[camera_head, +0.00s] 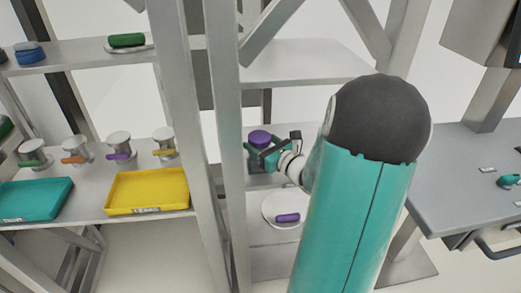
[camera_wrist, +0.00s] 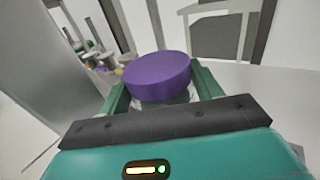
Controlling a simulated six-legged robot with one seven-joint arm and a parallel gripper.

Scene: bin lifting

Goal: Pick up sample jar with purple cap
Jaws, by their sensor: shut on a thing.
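The sample jar with the purple cap (camera_head: 260,137) is at the middle shelf level of the white rack, left of my arm in the head view. In the wrist view its purple cap (camera_wrist: 157,76) fills the middle, with a little of the clear jar body below it. My gripper (camera_head: 262,157) is shut on the jar, with green fingers (camera_wrist: 160,92) on both sides just below the cap. The jar looks upright. I cannot tell whether its base touches the shelf.
A white round dish (camera_head: 270,208) with a purple-capped item (camera_head: 288,217) lies below the gripper. A rack post (camera_head: 225,150) stands close on the left. A yellow tray (camera_head: 150,190) and a teal tray (camera_head: 35,200) sit farther left. A grey table (camera_head: 470,170) is at right.

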